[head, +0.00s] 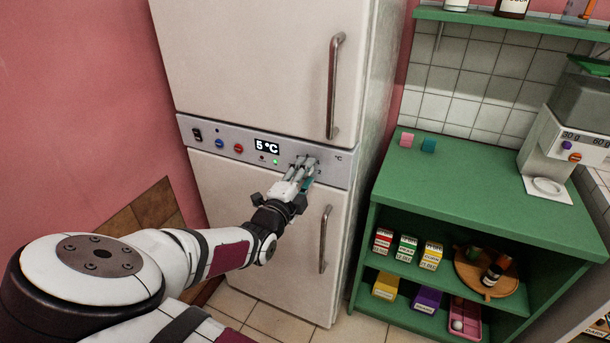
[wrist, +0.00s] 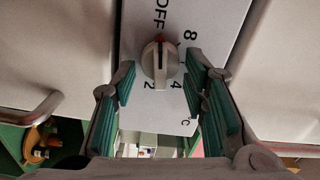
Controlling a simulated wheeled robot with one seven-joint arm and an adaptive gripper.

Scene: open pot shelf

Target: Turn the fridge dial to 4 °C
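The fridge dial (wrist: 160,64) is a round grey knob with a raised grip and a red mark on its rim. It shows in the wrist view on a pale panel (wrist: 192,14) printed OFF, 8, 4, 2 and °C. The red mark lies on the side between OFF and 8; the exact setting is hard to read. My gripper (wrist: 160,75) is open, one teal-padded finger on each side of the dial in the picture, with gaps visible. In the head view my gripper (head: 304,168) is at the panel and hides the dial.
The control strip also bears a black switch (head: 197,134), a blue knob (head: 219,144) and a red knob (head: 239,149). Metal door handles (head: 335,85) and (head: 325,240) stand out above and below. A green shelf unit (head: 490,185) with boxes stands at the right.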

